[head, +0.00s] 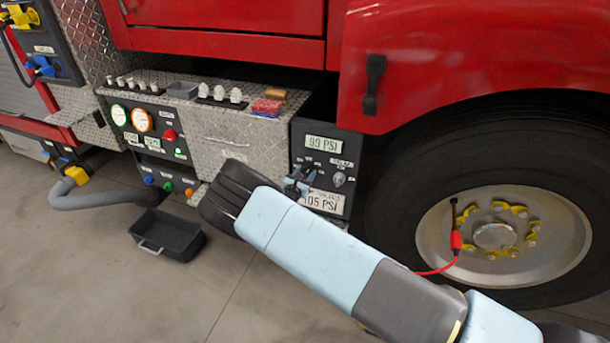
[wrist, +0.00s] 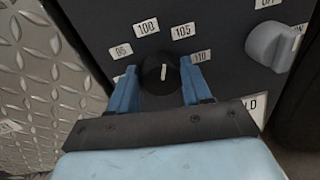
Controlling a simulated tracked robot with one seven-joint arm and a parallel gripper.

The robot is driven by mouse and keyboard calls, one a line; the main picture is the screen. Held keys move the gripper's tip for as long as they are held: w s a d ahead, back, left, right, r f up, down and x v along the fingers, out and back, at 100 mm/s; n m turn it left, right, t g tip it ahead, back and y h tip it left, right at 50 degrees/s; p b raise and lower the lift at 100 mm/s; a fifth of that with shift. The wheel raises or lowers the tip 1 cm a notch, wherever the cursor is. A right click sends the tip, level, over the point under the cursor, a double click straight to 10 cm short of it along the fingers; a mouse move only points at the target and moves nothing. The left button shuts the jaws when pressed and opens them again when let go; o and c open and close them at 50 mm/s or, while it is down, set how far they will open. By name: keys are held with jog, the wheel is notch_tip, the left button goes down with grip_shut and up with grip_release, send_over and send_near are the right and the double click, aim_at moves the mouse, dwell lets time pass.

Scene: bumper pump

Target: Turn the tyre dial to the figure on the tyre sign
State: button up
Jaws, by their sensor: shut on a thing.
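The tyre dial (wrist: 160,74) is a black round knob with a white pointer line, in the middle of the wrist view. The line points almost straight up, between the labels 100 (wrist: 146,27) and 105 (wrist: 182,31). My gripper (wrist: 161,68) has its blue fingers on both sides of the dial and is shut on it. In the head view my gripper (head: 300,183) is at the dark tyre panel and hides the dial. The tyre sign (head: 324,202), a white plate just below, appears to read 105 PSI; its left edge is partly covered. The green display (head: 323,144) above seems to read 99 PSI.
A grey on/off switch (wrist: 271,47) sits right of the dial, close to my right finger. Labels 95 (wrist: 122,51) and 110 (wrist: 201,56) flank the dial. A diamond-plate box (head: 228,142) is left of the panel; the wheel (head: 500,236) with a red hose is right.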

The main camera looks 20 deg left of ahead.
jog(key=shift+d+m, duration=0.15)
jog(key=shift+m, duration=1.95)
jog(key=o, duration=1.1)
jog(key=shift+c, duration=0.2)
jog(key=shift+s, duration=0.1)
jog(key=s, duration=1.3)
jog(key=shift+s+a+r, duration=0.25)
jog(key=shift+s+a, duration=0.05)
